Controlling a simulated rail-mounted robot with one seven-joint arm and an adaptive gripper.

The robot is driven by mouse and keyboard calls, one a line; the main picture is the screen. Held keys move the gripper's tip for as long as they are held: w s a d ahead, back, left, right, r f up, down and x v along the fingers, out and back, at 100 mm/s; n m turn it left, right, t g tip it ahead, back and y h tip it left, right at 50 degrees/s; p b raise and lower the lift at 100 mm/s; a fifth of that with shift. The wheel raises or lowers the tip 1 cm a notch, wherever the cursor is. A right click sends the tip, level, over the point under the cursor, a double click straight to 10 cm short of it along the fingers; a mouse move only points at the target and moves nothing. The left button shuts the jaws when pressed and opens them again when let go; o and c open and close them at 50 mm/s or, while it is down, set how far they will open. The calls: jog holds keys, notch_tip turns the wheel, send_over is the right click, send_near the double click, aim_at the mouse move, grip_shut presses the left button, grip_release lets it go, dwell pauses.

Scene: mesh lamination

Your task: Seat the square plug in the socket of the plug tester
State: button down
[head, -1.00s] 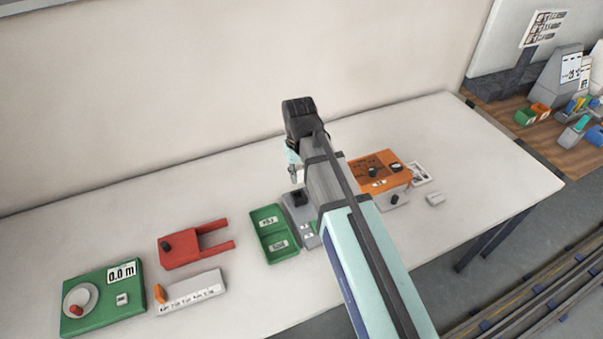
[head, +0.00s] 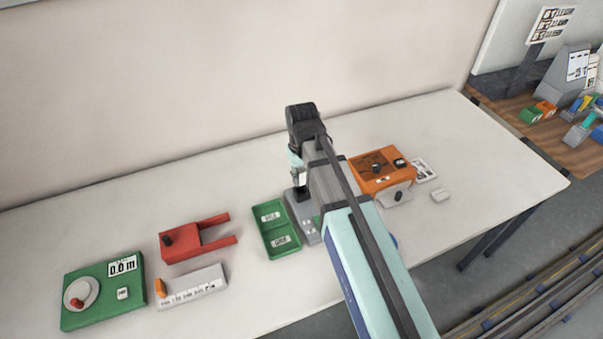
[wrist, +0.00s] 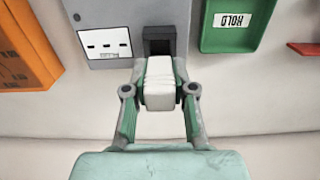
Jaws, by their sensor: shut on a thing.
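The plug tester (wrist: 112,12) is a grey box with a white label panel, at the top of the wrist view. It also shows in the head view (head: 308,229), partly behind my arm. Its black socket (wrist: 159,40) has a dark recess. My gripper (wrist: 160,88) is shut on a pale, whitish block, the square plug (wrist: 159,92), between its green fingers. The plug's far end lies right at the socket in the wrist view. I cannot tell whether it has entered. In the head view my gripper (head: 299,184) is over the tester and hides the socket.
A green two-part tray (head: 276,229) stands just left of the tester. An orange box (head: 383,180) with knobs is to the right. A red forked fixture (head: 185,243) and a green scale (head: 101,300) lie farther left. The table's back is clear.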

aim_at(301, 184)
jog(key=shift+f+b, duration=0.4)
jog(key=shift+f, duration=0.85)
jog(key=shift+f, duration=0.75)
dwell(1.7)
jog(key=c, duration=0.9)
grip_release()
notch_tip(301, 184, up, 12)
jog(key=shift+f, duration=0.15)
notch_tip(301, 184, down, 12)
jog(key=shift+r, duration=0.25)
jog(key=shift+r, duration=0.1)
dwell(0.6)
